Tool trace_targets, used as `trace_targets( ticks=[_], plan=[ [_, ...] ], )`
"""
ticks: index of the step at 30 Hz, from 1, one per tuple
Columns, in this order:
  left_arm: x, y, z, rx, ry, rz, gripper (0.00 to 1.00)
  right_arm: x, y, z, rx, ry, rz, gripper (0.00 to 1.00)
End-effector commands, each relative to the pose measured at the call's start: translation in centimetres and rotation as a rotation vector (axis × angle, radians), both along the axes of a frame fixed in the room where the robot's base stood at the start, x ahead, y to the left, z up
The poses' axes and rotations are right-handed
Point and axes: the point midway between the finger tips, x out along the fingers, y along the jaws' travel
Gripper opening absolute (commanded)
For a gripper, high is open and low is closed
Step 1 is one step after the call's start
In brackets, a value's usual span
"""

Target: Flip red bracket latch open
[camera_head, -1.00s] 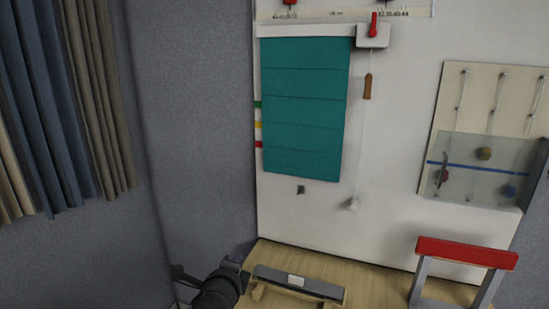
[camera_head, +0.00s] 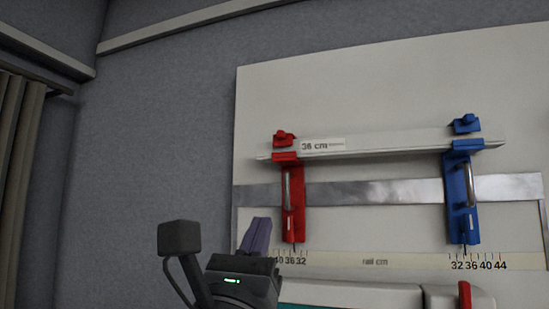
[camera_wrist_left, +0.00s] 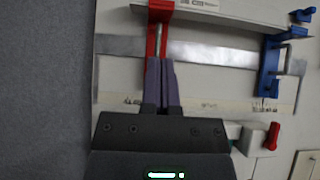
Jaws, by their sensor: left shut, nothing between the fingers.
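The red bracket (camera_head: 292,212) hangs upright on the metal rail (camera_head: 375,191), with a silver bar along its front. A small red latch piece (camera_head: 284,138) sits above the shelf edge at its top; I cannot tell its exact position. My left gripper (camera_head: 258,225) is shut and empty, low and left of the red bracket in the head view. In the left wrist view its purple fingertips (camera_wrist_left: 160,62) lie together and overlap the lower part of the red bracket (camera_wrist_left: 160,12). Contact cannot be told. My right gripper is not in view.
A white shelf (camera_head: 400,141) labelled 36 cm spans to a blue bracket (camera_head: 460,205) at the right. A number scale (camera_head: 375,262) runs below the rail. A white box (camera_head: 350,293) and a red lever (camera_head: 464,294) are at the bottom. The wall left of the board is clear.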

Motion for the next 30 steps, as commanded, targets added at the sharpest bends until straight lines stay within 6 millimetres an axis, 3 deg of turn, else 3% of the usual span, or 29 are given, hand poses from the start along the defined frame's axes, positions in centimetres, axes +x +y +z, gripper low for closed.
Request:
trace_targets(
  ticks=[8,21,25,30],
  plan=[
    [0.6,-0.2,0.7,-0.002,0.003,-0.001,0.0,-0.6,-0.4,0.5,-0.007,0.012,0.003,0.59],
    [6.8,-2.2,7.5,-0.003,0.005,0.0,0.0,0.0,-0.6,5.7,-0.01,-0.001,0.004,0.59],
    [6.9,-2.1,9.7,-0.002,0.003,0.0,0.0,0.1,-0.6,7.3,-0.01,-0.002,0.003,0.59],
    [6.9,-2.1,10.9,-0.003,0.004,-0.001,0.0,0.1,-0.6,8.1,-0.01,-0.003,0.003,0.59]
  ],
)
